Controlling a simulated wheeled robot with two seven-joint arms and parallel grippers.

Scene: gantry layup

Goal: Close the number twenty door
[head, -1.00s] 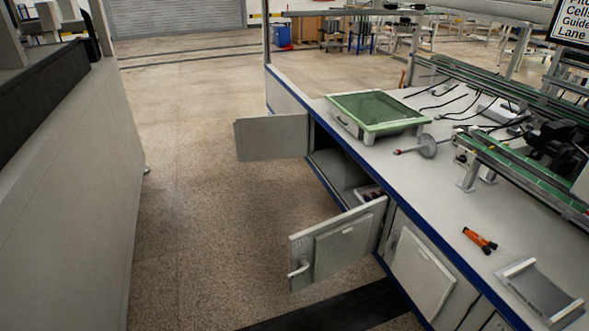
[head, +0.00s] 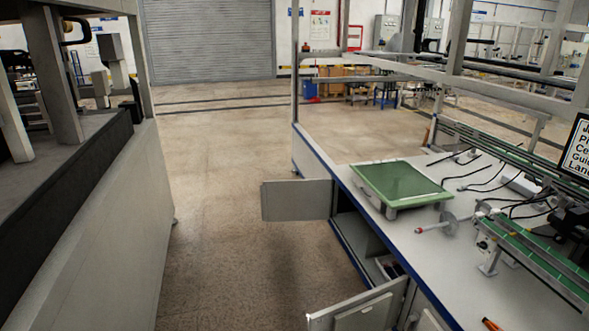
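Two cabinet doors stand open under the workbench on the right. The farther door (head: 297,200) is a plain grey panel swung out to the left into the aisle. The nearer door (head: 362,312) is swung out at the bottom of the head view and is cut off by the lower edge. No number can be read on either door, so I cannot tell which is number twenty. The open cabinet (head: 355,238) between them shows a dark inside with a small bin (head: 388,268) in it. Neither of my grippers is in view.
The bench top (head: 425,262) carries a green-lidded case (head: 402,184), a grey disc on a rod (head: 445,224), cables and a green conveyor (head: 535,250). A long grey cabinet (head: 110,225) lines the left. The aisle floor (head: 225,190) between is clear up to the roller shutter (head: 207,38).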

